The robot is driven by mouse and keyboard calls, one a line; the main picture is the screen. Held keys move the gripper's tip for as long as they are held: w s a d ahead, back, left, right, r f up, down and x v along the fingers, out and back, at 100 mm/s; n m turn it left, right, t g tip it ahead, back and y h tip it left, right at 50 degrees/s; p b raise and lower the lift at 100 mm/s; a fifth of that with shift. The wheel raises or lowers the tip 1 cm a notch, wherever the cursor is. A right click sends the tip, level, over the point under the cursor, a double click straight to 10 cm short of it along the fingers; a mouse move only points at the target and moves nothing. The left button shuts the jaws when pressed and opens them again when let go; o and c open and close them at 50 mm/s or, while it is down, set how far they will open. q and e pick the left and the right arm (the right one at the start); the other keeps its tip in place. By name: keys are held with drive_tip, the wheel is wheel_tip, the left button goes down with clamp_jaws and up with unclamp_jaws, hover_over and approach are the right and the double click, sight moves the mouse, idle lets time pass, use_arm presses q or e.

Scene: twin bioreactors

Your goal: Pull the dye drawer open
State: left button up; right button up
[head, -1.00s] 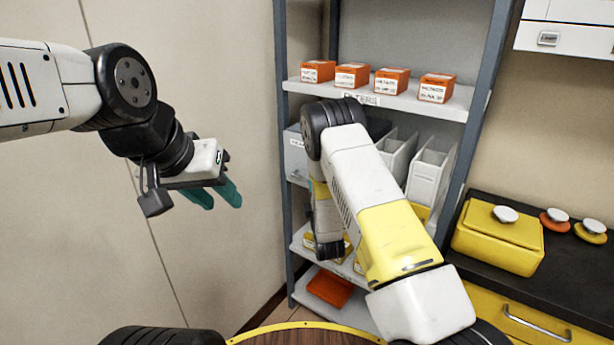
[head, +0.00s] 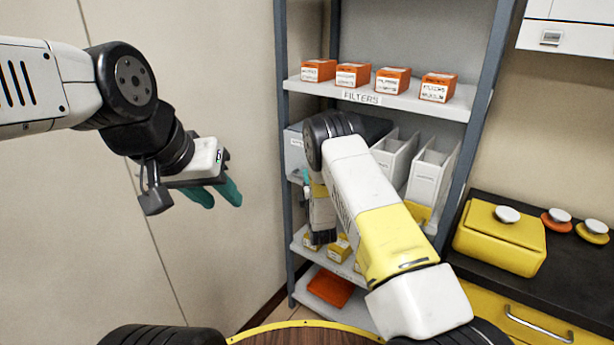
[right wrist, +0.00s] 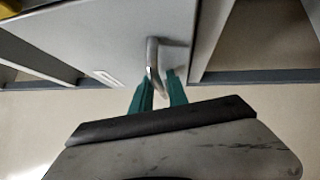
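A grey drawer (head: 294,157) with a small white label sits on the left of the middle shelf in the head view. Its front fills much of the top of the right wrist view (right wrist: 105,45), where a metal bar handle (right wrist: 152,60) stands out from it. My right gripper (right wrist: 159,82) is at that handle, with its teal fingers apart on either side of the handle's near end; I see no clear grip. In the head view my right arm hides most of that gripper and part of the drawer. My left gripper (head: 219,195) is open and empty, left of the rack.
The rack's upper shelf (head: 410,103) holds several orange filter boxes. White open bins (head: 430,175) stand right of my arm. Small yellow boxes (head: 340,248) and an orange item (head: 330,287) lie lower. A yellow case (head: 500,240) sits on the dark counter (head: 577,262). The left wall is bare.

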clamp_jaws()
idle(1.4)
